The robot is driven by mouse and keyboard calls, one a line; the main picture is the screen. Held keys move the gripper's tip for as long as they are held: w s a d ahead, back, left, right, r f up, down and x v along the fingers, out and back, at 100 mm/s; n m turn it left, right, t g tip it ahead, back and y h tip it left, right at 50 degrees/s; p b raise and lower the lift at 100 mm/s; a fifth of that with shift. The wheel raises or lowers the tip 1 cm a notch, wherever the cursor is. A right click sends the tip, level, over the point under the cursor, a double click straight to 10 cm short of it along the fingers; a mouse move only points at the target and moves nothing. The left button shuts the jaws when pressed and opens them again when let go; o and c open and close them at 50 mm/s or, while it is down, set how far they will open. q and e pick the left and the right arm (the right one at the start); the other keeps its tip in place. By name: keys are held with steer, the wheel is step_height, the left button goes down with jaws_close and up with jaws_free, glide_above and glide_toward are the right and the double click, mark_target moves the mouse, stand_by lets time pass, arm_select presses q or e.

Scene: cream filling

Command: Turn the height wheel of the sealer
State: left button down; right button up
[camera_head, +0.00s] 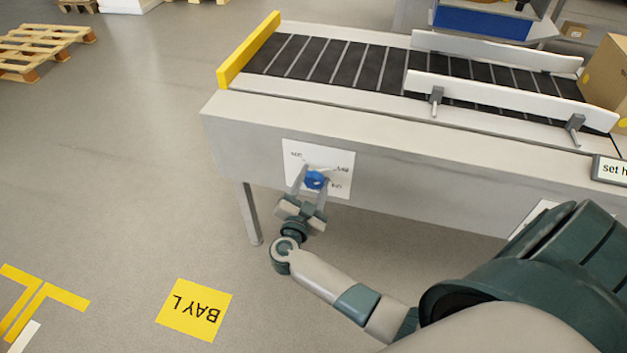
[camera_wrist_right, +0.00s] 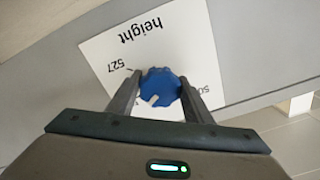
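The blue height wheel (camera_head: 315,180) sits on a white dial plate (camera_head: 342,160) on the front side of the sealer (camera_head: 400,155). In the right wrist view the wheel (camera_wrist_right: 160,86) carries a white pointer mark at its lower left, and the plate (camera_wrist_right: 190,40) reads "height" and "527"; another number is partly hidden by a finger. My right gripper (camera_head: 313,184) reaches up to the wheel with one finger on each side. Its fingertips (camera_wrist_right: 160,82) appear to press on the wheel's edges. My left gripper is not in view.
The sealer's belt (camera_head: 340,62) has a yellow end bar (camera_head: 248,50) and white guide rails (camera_head: 510,100). A cardboard box (camera_head: 605,75) stands at the belt's right. A small sign (camera_head: 611,170) is at the right edge. The floor on the left is open, with a yellow bay marking (camera_head: 195,309).

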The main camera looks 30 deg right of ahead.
steer(key=shift+c, duration=1.3)
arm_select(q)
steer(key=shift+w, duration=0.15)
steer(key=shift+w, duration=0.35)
arm_select(e)
steer(key=shift+m, duration=0.3)
